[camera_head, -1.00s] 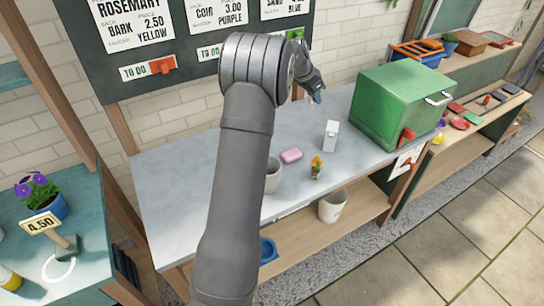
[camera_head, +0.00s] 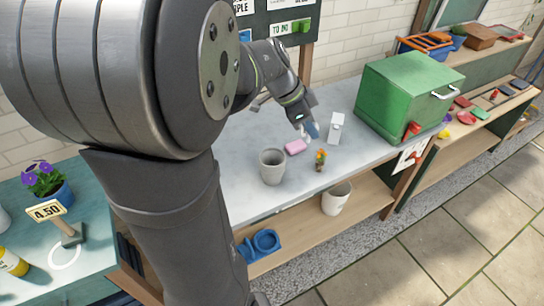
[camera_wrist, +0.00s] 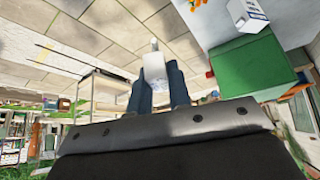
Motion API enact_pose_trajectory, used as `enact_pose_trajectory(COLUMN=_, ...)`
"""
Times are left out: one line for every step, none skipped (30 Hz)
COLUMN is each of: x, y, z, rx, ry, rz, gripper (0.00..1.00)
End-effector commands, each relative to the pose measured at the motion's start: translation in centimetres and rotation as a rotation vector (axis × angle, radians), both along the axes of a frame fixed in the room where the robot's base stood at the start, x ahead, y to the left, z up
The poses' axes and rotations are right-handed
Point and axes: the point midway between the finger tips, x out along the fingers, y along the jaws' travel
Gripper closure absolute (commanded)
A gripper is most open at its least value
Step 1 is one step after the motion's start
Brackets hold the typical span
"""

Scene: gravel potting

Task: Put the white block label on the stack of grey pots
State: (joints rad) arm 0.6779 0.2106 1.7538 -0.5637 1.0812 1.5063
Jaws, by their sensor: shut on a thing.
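My gripper (camera_head: 308,132) is shut on a small white block with a narrow knob, the white block label (camera_wrist: 154,68). In the wrist view the block shows between the two dark blue fingers. In the head view the gripper hangs over the worktop, and only a bit of white shows at its fingertips. The grey pots (camera_head: 272,170) stand upright on the worktop, to the left of and nearer than my gripper. I cannot tell how many are nested. The gripper is apart from them.
A green box (camera_head: 405,105) is at right. A pale pot (camera_head: 336,199) sits on the shelf below.

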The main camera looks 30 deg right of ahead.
Motion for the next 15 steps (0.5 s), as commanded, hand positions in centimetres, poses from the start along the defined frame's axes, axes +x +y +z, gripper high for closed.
enact_pose_trajectory(x=-0.6, y=0.5, z=0.1, rx=-0.003, ry=-0.001, rz=-0.009, gripper=1.0)
enact_pose_trajectory(x=-0.9, y=0.7, z=0.0, rx=-0.003, ry=0.0, rz=-0.013, gripper=1.0)
enact_pose_trajectory(x=-1.1, y=0.9, z=0.0, rx=-0.004, ry=0.001, rz=-0.018, gripper=1.0)
enact_pose_trajectory(x=-1.2, y=1.1, z=-0.1, rx=-0.004, ry=0.0, rz=-0.021, gripper=1.0)
enact_pose_trajectory(x=-1.1, y=1.2, z=-0.2, rx=-0.005, ry=0.0, rz=-0.023, gripper=1.0)
enact_pose_trajectory(x=-0.9, y=1.4, z=-0.4, rx=-0.005, ry=0.001, rz=-0.024, gripper=1.0)
enact_pose_trajectory(x=-0.6, y=1.6, z=-0.7, rx=-0.004, ry=0.002, rz=-0.023, gripper=1.0)
enact_pose_trajectory(x=-0.1, y=1.8, z=-1.0, rx=-0.004, ry=0.002, rz=-0.023, gripper=1.0)
enact_pose_trajectory(x=0.6, y=2.1, z=-1.5, rx=-0.003, ry=0.003, rz=-0.022, gripper=1.0)
enact_pose_trajectory(x=1.2, y=2.4, z=-1.9, rx=-0.003, ry=0.004, rz=-0.022, gripper=1.0)
enact_pose_trajectory(x=1.9, y=2.7, z=-2.3, rx=-0.003, ry=0.005, rz=-0.02, gripper=1.0)
enact_pose_trajectory(x=2.8, y=3.0, z=-2.9, rx=-0.003, ry=0.005, rz=-0.02, gripper=1.0)
enact_pose_trajectory(x=3.4, y=3.3, z=-3.3, rx=-0.004, ry=0.005, rz=-0.02, gripper=1.0)
enact_pose_trajectory(x=4.1, y=3.5, z=-3.7, rx=-0.004, ry=0.005, rz=-0.02, gripper=1.0)
enact_pose_trajectory(x=4.9, y=3.9, z=-4.3, rx=-0.004, ry=0.004, rz=-0.021, gripper=1.0)
